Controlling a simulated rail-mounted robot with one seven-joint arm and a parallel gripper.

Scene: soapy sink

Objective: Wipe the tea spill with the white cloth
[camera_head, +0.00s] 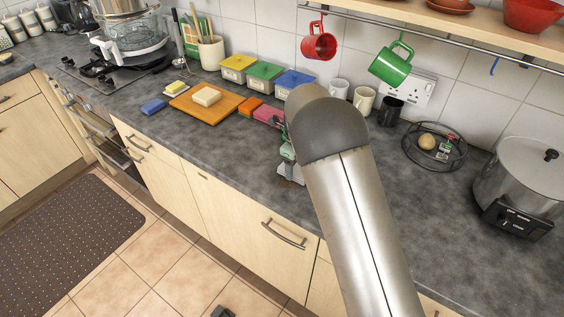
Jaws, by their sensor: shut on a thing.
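My gripper (288,157) is partly hidden behind my own arm, low over the front part of the grey worktop. It is shut on the white cloth (290,170), of which only a small pale piece shows under the fingers, close to the worktop surface. A small brownish patch at the cloth's lower edge may be the tea spill (283,180); most of that spot is hidden by the cloth and my arm. I cannot tell whether the cloth touches the worktop.
An orange board (226,107) with a pale block stands left of my gripper. Pink and orange sponges (266,113) lie closer. Lidded boxes (264,76) and mugs (363,100) line the back. A wire basket (434,147) and large pot (528,175) stand right. The front worktop is mostly clear.

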